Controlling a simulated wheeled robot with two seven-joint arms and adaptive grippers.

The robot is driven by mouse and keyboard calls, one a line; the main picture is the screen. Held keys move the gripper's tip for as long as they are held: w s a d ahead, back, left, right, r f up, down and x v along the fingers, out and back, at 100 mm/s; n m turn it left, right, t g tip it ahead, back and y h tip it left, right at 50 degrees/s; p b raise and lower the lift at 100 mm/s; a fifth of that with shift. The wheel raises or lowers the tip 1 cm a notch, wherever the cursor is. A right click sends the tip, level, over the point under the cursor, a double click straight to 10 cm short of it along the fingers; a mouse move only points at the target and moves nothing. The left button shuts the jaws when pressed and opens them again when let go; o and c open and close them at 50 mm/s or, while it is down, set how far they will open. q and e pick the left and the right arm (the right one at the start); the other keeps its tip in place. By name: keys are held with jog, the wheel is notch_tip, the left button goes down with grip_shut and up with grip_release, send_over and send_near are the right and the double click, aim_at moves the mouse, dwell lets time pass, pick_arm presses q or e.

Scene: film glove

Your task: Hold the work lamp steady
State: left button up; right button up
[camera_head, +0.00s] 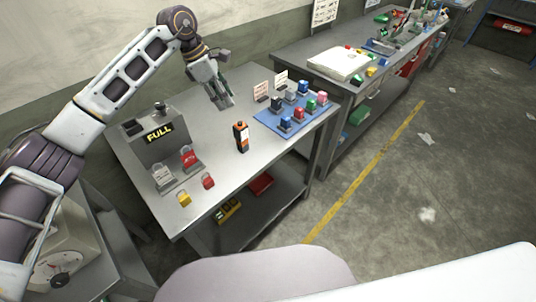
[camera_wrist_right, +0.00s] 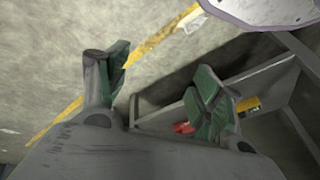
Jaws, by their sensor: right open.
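An upright orange and black device with a pale front panel (camera_head: 241,137), which looks like the work lamp, stands on the grey metal table (camera_head: 225,150). My left gripper (camera_head: 225,101) hangs above the back of the table, behind the lamp and apart from it. Its fingers point down with nothing visible between them; how far they are apart is too small to tell. My right gripper (camera_wrist_right: 160,84) is open and empty in the right wrist view, its green-padded fingers wide apart over the floor. The lamp does not show there.
A grey box marked FULL (camera_head: 160,137) stands at the table's left, with red and yellow padlocks (camera_head: 184,198) near it. A blue mat (camera_head: 263,117) with several coloured pieces lies at the right. The lower shelf holds a red item (camera_head: 261,185).

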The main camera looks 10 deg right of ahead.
jog(key=w+a+r+m+t+y, duration=0.15)
jog(key=w+r+m, duration=0.25)
jog(key=w+r, duration=0.4)
jog(key=w+a+r+m+t+y, duration=0.1)
jog(key=w+a+r+m+t, duration=0.25)
jog(key=w+r, duration=0.5)
jog(key=w+a+r+m+t+y, duration=0.1)
jog(key=w+a+r+m, duration=0.1)
jog(key=w+r+m, duration=0.5)
jog(key=w+a+r+m+t+y, duration=0.1)
jog(key=w+a+r, duration=0.1)
jog(key=r, duration=0.6)
jog(key=w+a+r+m+t+y, duration=0.1)
jog(key=w+a+r+m+y, duration=0.1)
jog(key=r, duration=0.7)
jog(key=w+a+r+m+t+y, duration=0.1)
jog(key=w+a+r+m, duration=0.1)
jog(key=r, duration=0.6)
jog(key=shift+w+a+r+m, duration=0.15)
jog(key=shift+w+a+m, duration=0.1)
jog(key=shift+w+a, duration=0.4)
jog(key=m+t+y, duration=0.1)
jog(key=m+y, duration=0.1)
jog(key=m, duration=0.3)
send_near(245, 137)
jog(key=shift+v, duration=0.85)
jog(key=shift+w, duration=0.1)
jog(key=shift+x, duration=6.8)
